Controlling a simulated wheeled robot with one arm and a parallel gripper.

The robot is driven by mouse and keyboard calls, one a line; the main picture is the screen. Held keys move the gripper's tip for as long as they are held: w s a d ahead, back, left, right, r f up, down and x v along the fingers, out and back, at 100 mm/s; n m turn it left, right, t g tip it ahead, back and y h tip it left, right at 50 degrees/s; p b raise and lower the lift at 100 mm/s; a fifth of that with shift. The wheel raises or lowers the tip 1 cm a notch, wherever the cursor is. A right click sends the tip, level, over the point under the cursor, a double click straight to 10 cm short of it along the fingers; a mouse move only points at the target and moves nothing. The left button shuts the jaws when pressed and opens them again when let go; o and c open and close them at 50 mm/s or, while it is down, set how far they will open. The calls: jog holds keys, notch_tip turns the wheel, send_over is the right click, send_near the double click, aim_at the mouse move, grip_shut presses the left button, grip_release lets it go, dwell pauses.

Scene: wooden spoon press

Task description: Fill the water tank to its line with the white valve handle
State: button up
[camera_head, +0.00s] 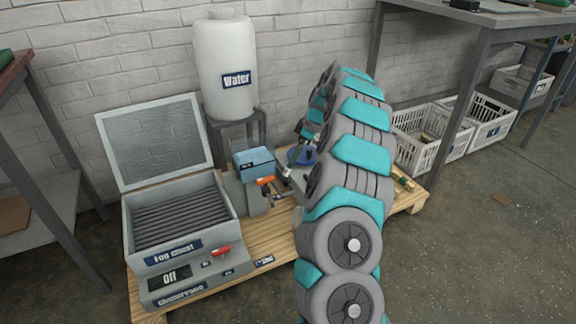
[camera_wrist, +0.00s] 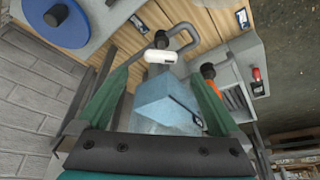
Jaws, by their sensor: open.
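The white valve handle (camera_wrist: 160,56) sits on a grey bent pipe in the wrist view, just beyond my fingertips and roughly between them. I cannot make it out in the head view. A box-shaped tank with blue in it (camera_head: 253,162) stands below the white jug labelled Water (camera_head: 237,90). The tank also shows in the wrist view (camera_wrist: 168,100), between my fingers; its fill line is too small to read. My gripper (camera_wrist: 158,76) is open, with green fingers either side and no visible contact with the handle. It is partly hidden by my arm in the head view (camera_head: 291,163).
An orange handle (camera_head: 265,181) is close to the tank. The open Fog Chest (camera_head: 180,215) stands left on the pallet (camera_head: 270,240); its display reads Off. A blue round object (camera_wrist: 57,22) lies beyond my left finger. Crates (camera_head: 415,140) stand right.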

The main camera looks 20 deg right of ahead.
aim_at(287, 169)
jog(key=x, duration=0.6)
jog(key=shift+f+b, duration=0.25)
jog(key=shift+b, duration=0.05)
jog(key=shift+c, duration=0.4)
jog(key=c, duration=1.3)
jog(key=shift+a, duration=0.1)
